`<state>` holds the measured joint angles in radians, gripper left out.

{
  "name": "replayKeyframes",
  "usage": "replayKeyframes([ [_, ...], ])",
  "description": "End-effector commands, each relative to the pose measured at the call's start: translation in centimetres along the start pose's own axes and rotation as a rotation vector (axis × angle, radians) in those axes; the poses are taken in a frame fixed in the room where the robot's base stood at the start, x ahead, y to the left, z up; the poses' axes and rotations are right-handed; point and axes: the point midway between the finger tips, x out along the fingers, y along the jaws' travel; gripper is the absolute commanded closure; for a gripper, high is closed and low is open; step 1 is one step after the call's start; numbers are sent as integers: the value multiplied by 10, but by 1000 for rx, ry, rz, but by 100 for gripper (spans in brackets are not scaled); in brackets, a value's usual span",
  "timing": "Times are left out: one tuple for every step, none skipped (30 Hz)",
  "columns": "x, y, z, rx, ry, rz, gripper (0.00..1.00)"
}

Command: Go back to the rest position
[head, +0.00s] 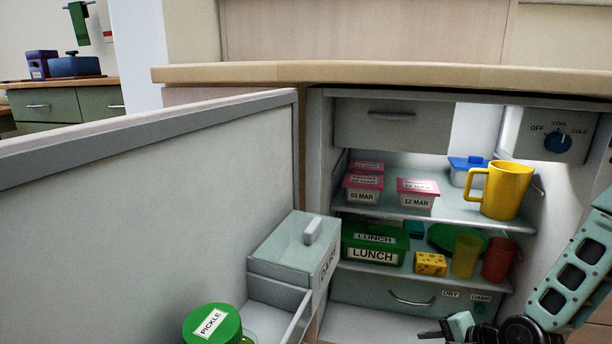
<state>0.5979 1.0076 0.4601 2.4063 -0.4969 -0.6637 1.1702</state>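My gripper (447,330) is at the bottom edge of the head view, in front of the fridge's lower drawer. Only part of it shows, with a dark finger and a teal part, and its opening is not clear. My teal and black arm comes in from the right edge. The fridge (318,180) stands open under the counter. Its door (150,220) is swung out to the left. On the top shelf (430,208) a yellow jug (506,190) stands at the right, near pink-lidded tubs (417,193) and a blue-lidded tub (462,178).
On the lower shelf are a green lunch box (373,243), a cheese block (430,264), a yellow cup (466,256) and a red cup (498,259). The door holds a dairy box (290,255) and a pickle jar (211,324). The worktop (400,73) overhangs the fridge.

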Motion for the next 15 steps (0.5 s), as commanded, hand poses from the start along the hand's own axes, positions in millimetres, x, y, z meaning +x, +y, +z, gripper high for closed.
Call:
replayKeyframes([
  [-11,-15,16,-129,-13,63,69],
  [-15,-20,24,-199,-19,101,69],
  [-22,-26,35,-290,-31,151,69],
  [-28,-31,43,-359,-40,186,69],
  [-34,-35,52,-425,-50,220,69],
  [-43,-41,64,-512,-65,265,69],
  [-50,-46,73,-576,-76,295,69],
  [-58,-50,83,-639,-88,326,69],
  [-69,-56,95,-722,-105,364,69],
  [-77,-60,105,-781,-118,391,69],
  [-86,-63,115,-841,-133,418,69],
  [-98,-68,129,-918,-154,450,69],
  [-108,-72,139,-976,-170,473,69],
  [-118,-74,150,-1032,-188,494,69],
  [-132,-78,164,-1104,-213,521,69],
])
